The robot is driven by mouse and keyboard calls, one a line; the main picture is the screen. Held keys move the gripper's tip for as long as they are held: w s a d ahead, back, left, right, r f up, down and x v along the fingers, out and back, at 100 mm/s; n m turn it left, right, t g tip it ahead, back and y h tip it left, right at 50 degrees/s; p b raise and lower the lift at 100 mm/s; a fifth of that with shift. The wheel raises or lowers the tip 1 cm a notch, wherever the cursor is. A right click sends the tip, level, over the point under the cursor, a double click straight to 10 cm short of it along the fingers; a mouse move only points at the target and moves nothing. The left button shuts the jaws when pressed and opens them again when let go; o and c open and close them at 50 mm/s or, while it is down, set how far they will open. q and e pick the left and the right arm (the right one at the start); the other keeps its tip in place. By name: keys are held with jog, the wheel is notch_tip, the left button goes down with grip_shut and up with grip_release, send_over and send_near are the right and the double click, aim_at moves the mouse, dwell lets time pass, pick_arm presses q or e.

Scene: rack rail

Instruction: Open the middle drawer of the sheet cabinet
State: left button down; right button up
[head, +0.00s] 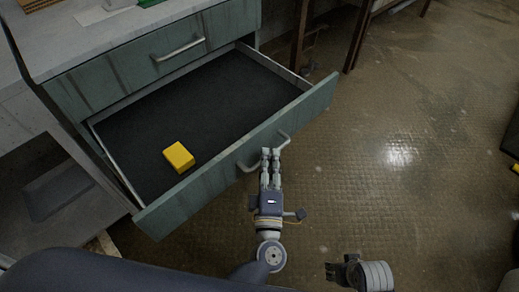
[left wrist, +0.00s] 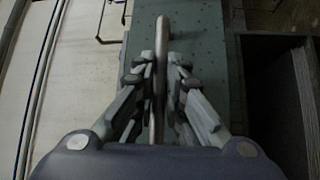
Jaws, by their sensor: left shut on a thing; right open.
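The sheet cabinet's middle drawer (head: 235,75) is pulled well out below a closed upper drawer (head: 150,70). Its teal front (head: 220,180) faces the floor area in the head view. My left gripper (head: 270,153) is shut on the drawer's metal handle (head: 284,139). In the left wrist view the handle (left wrist: 161,45) runs between the fingers, in front of the teal panel (left wrist: 205,45). My right gripper (head: 332,272) is open and empty over the floor at the bottom, away from the cabinet. Any drawer lower down is hidden.
A yellow block (head: 179,156) lies in the open drawer. The grey cabinet top (head: 70,40) holds a few items at its back edge. An open shelf (head: 50,190) stands at left.

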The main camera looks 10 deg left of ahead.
pick_arm(q)
jog(key=shift+s+d+f, duration=0.1)
jog(key=shift+s+d, duration=0.75)
jog(key=shift+d, duration=0.2)
jog(key=c, duration=1.7)
grip_release()
jog(key=shift+o, duration=0.2)
jog(key=s+d+f, duration=0.1)
jog(key=s, duration=1)
jog(key=shift+s+d+f, duration=0.15)
jog(key=shift+s+f, duration=0.1)
jog(key=shift+s, duration=0.15)
